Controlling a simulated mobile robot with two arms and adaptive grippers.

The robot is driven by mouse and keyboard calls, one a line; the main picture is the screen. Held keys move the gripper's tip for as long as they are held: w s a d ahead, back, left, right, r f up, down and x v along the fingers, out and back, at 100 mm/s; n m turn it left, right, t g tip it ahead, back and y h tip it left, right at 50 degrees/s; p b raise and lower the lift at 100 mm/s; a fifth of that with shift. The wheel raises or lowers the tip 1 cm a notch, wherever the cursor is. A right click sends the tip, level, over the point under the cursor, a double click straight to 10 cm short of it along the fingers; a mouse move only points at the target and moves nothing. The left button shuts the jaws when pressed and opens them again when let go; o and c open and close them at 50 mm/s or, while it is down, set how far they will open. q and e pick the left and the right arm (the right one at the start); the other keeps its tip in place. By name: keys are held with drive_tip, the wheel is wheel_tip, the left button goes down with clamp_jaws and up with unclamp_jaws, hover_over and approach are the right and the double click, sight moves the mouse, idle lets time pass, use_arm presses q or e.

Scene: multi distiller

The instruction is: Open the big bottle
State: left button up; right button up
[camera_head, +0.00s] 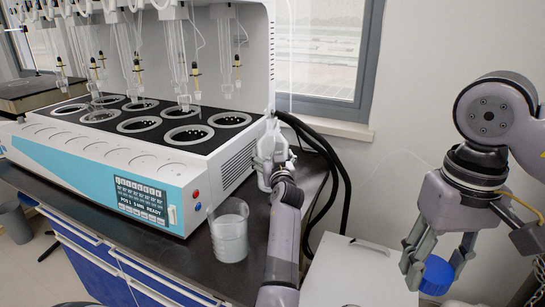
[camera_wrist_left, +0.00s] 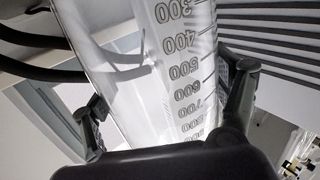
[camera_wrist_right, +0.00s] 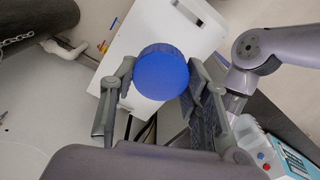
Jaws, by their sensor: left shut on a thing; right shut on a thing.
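My right gripper (camera_head: 437,262) is shut on a round blue cap (camera_head: 437,276), at the lower right of the head view. In the right wrist view, the cap (camera_wrist_right: 162,72) sits between the fingertips. I cannot make out a bottle under the cap. My left gripper (camera_head: 268,152) is at the right end of the distiller.
The distiller (camera_head: 140,175), with several round wells and hanging glassware, fills the left of the dark bench. A clear beaker (camera_head: 229,238) stands in front of it, close to my left arm. Black hoses (camera_head: 335,165) run behind. A white cabinet (camera_head: 355,275) stands right of the bench.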

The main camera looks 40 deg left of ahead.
use_arm(q)
drive_tip(key=shift+b, duration=0.3)
drive_tip(key=o, duration=2.3)
drive_tip(key=shift+f, duration=0.1)
